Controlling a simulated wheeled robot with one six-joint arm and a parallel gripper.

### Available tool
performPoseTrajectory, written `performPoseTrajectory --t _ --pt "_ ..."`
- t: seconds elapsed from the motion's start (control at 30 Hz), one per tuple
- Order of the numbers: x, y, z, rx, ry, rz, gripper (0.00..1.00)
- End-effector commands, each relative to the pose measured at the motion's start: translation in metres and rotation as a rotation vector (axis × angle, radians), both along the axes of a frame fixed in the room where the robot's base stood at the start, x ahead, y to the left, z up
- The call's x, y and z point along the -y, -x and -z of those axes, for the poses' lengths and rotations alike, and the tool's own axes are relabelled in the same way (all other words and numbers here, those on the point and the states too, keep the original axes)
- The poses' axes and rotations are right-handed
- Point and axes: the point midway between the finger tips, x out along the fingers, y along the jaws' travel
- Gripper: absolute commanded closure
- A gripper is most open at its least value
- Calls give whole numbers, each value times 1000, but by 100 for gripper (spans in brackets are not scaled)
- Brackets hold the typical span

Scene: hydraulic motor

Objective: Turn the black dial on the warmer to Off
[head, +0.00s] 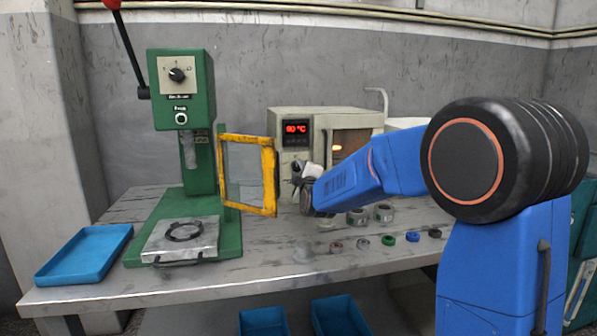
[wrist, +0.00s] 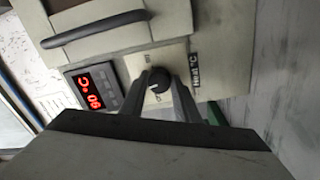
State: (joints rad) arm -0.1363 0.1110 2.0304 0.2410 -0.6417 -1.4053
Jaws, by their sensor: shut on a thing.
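In the wrist view the warmer's front (wrist: 142,62) appears turned sideways. The black dial (wrist: 159,76) sits on a pale plate beside the "Heat °C" label. My gripper (wrist: 158,88) is shut on the black dial, one finger on each side. The small marks around the dial are too blurred to read. In the head view my gripper (head: 307,182) is at the warmer's lower front and hides the dial.
A green press (head: 185,120) with a yellow-framed guard (head: 270,180) stands left of the warmer. A blue tray (head: 83,255) lies at the bench's left end. Several small rings and parts (head: 388,240) lie in front of my arm.

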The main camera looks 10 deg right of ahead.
Motion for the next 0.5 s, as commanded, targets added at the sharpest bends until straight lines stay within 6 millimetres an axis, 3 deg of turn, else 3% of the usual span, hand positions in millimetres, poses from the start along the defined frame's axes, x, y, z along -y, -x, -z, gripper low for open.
performPoseTrajectory --t 0.5 --pt "1 0 0 -2 490 0 94"
